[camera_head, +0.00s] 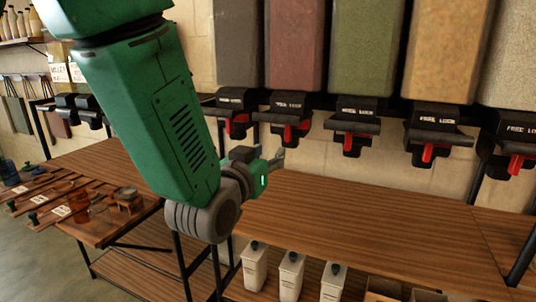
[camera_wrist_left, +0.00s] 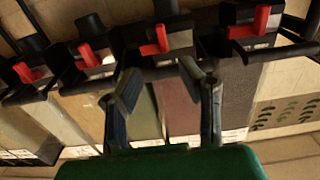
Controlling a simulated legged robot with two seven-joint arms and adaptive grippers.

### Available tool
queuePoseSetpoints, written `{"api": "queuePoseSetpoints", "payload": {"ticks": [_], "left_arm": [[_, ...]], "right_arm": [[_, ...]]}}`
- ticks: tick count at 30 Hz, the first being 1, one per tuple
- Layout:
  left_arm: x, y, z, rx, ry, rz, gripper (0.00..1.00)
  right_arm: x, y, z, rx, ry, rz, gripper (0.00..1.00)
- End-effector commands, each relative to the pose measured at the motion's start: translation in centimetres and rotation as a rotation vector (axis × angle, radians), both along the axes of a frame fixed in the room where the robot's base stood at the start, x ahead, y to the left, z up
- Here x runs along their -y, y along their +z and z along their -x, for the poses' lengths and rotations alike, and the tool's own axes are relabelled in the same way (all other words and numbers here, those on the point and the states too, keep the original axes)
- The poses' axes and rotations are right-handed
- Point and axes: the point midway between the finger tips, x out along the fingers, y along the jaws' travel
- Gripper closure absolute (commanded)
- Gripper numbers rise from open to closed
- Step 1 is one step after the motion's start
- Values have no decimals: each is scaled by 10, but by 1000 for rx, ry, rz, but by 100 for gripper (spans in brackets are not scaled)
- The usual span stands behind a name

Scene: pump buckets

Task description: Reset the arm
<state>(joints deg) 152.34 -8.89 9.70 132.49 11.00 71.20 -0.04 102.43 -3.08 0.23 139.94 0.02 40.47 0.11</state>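My left arm is green and comes in from the upper left in the head view. Its gripper (camera_head: 272,162) is small there and partly hidden by my wrist, above the wooden counter and below the dispensers. In the left wrist view, the left gripper's two dark fingers (camera_wrist_left: 162,82) stand apart with nothing between them. Behind them are the dispensers with red levers (camera_wrist_left: 162,40), and I see no contact with the fingers. My right gripper is in neither view.
A row of dispensers (camera_head: 364,50) with black spouts and red levers hangs above the wooden counter (camera_head: 370,228). Several white bottles (camera_head: 291,275) stand on the lower shelf. A side table at left holds an amber jar (camera_head: 79,205). The counter right of my gripper is clear.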

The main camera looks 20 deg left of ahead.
Motion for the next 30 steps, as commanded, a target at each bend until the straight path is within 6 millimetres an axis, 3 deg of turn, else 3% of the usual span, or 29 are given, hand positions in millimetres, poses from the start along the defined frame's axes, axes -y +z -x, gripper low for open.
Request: {"api": "queuePoseSetpoints", "payload": {"ticks": [5, 8, 11, 14, 18, 20, 24, 27, 30], "left_arm": [[-1, -1, 0, -1, 1, 1, 66], [-3, -13, 1, -30, 2, 0, 66], [-8, -53, 5, -126, 4, -5, 66], [-16, -117, 19, -285, 4, -17, 66], [-29, -217, 60, -550, 5, -31, 66], [-35, -257, 84, -663, 6, -38, 66], [-49, -338, 154, -931, 5, -52, 66], [-58, -385, 212, -1119, 3, -60, 66], [-66, -418, 266, -1283, 0, -69, 66]], "right_arm": [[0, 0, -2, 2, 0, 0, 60], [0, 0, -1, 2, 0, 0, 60], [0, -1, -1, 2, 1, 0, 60], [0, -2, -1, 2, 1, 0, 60], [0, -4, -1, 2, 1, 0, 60], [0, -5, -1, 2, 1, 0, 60], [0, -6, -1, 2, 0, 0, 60], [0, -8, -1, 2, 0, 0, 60], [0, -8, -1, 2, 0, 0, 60]]}}
